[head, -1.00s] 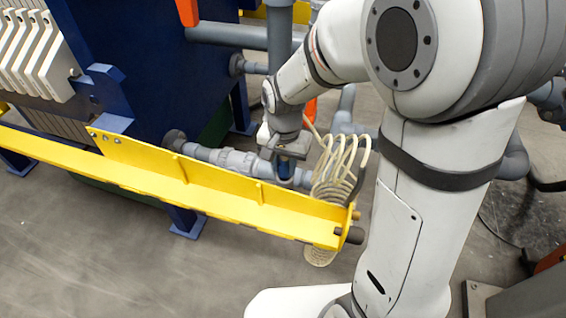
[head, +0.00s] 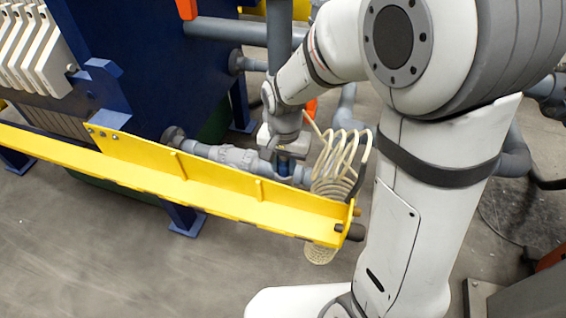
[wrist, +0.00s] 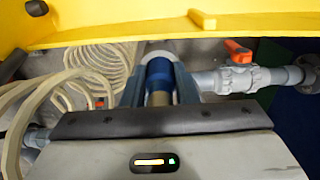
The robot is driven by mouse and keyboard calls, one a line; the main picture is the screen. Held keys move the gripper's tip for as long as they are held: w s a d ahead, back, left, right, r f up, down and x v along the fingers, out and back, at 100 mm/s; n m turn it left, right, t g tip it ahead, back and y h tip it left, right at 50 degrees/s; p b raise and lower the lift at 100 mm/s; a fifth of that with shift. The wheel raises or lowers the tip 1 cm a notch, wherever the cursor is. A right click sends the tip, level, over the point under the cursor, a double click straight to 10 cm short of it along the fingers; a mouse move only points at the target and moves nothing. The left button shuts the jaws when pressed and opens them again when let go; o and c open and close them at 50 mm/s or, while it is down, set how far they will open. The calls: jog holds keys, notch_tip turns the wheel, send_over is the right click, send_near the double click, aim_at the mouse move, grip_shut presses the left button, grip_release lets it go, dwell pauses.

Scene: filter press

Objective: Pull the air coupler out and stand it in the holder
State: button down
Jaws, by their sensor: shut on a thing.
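The air coupler (wrist: 158,72) has a blue collar and a metallic body. In the wrist view it sits between the two fingers of my gripper (wrist: 160,84), which is shut on it. In the head view my gripper (head: 284,156) points down behind the yellow rail, with a bit of blue from the coupler (head: 283,167) below it. A pale round edge shows just beyond the coupler in the wrist view; I cannot tell what it belongs to. The cream coiled hose (head: 334,168) hangs right beside the gripper. I cannot make out the holder in either view.
The yellow rail (head: 215,188) crosses in front of the gripper. Grey pipes (head: 235,157) run close behind it, with an orange-handled valve (wrist: 238,75). The blue press frame (head: 150,60) stands at left. Floor in front of the rail is clear.

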jog(key=shift+f, duration=0.2)
jog(key=c, duration=1.1)
grip_release()
jog(key=shift+o, duration=0.2)
jog(key=shift+r, duration=0.1)
notch_tip(320, 180, up, 8)
jog(key=shift+f+p, duration=0.15)
jog(key=shift+p, duration=0.15)
jog(key=s+d+r+n+t+p, duration=0.2)
jog(key=s+d+r, duration=0.4)
jog(key=s+d, duration=0.6)
jog(key=shift+d+r+n+t+p, duration=0.15)
jog(key=shift+r+n+t+p, duration=0.3)
jog(key=shift+n, duration=0.55)
jog(key=shift+f, duration=0.1)
